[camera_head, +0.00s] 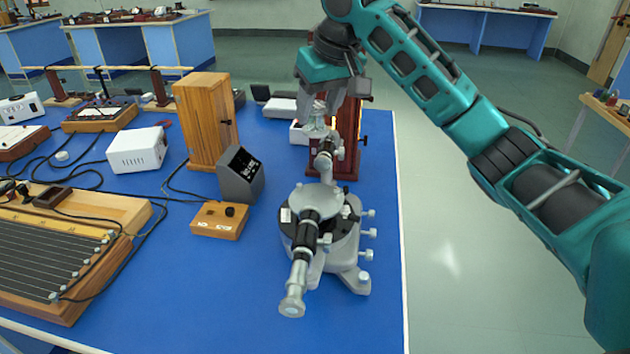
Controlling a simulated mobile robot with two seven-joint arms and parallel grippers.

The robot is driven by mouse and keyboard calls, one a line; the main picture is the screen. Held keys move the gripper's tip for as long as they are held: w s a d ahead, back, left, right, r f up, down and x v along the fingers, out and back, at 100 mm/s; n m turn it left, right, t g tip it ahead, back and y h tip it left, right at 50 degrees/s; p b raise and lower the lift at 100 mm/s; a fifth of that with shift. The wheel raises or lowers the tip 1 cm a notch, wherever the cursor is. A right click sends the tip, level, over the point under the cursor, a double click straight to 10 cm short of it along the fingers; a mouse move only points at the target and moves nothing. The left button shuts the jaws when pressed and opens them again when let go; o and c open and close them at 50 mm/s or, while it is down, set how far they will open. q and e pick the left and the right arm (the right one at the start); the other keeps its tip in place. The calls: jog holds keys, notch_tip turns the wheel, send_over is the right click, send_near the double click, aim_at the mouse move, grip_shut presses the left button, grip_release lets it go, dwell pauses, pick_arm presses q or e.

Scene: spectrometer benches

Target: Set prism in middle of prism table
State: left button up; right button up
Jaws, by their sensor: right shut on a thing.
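The spectrometer (335,250) stands near the right edge of the blue bench. Its telescope (300,265) points toward me and its collimator (328,160) points away. The round prism table (345,208) is at its middle, partly covered by the telescope, and I see no prism on it. My right gripper (319,112) points down, shut on a small pale, glassy piece, apparently the prism (317,127). Its outline is hard to make out. The gripper appears above and beyond the prism table, in line with the collimator. My left gripper is out of view.
A dark red wooden lamp housing (348,135) stands behind the spectrometer. A tan wooden box (205,120), a grey display unit (240,175) and a small wooden switch block (219,220) are to the left. The bench's right edge (398,200) is close to the spectrometer.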

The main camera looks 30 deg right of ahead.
notch_tip(320, 180, down, 15)
jog(key=shift+f, duration=0.2)
dwell(0.3)
jog(key=shift+f, duration=0.15)
jog(key=o, duration=1.1)
jog(key=v, duration=1.2)
jog(key=shift+s, duration=0.1)
